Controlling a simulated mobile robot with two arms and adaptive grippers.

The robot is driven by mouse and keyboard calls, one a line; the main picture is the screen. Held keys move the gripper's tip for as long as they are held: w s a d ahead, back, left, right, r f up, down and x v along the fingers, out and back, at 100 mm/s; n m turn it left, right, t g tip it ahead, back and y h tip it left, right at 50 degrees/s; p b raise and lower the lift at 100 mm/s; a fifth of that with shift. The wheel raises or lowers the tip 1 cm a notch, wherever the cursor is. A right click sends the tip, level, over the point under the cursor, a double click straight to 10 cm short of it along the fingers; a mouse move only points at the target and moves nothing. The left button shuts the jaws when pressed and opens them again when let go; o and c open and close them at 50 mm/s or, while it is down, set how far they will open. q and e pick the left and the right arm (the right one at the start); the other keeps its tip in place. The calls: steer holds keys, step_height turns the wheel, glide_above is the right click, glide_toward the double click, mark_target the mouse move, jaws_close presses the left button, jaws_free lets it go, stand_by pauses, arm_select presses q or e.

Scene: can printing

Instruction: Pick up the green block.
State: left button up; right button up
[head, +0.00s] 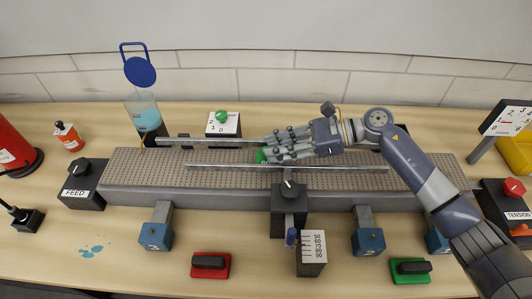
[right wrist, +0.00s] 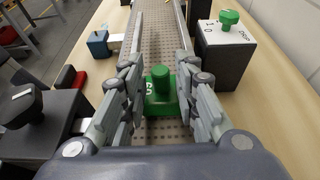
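The green block (right wrist: 158,104), with a round knob on top and white lettering on its front, sits on the perforated conveyor bed between the two fingers of my right gripper (right wrist: 160,85). In the head view only a green sliver of the block (head: 261,156) shows, the rest hidden behind the fingers. My right gripper (head: 277,146) reaches in from the right, low over the bed, and is spread open around the block. Whether a finger touches it is not clear. My left gripper is not in view.
The conveyor (head: 130,180) has a metal rail along each side. A switch box with a green knob (head: 222,124) stands behind it. A bottle with a blue disc (head: 146,110) stands at the back left. Red (head: 210,272) and green (head: 398,279) bases with black handles lie in front.

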steer(key=shift+a+f, duration=0.2)
steer(key=shift+a, duration=0.2)
steer(key=shift+d, duration=0.1)
steer(key=shift+c, duration=0.5)
jaws_close()
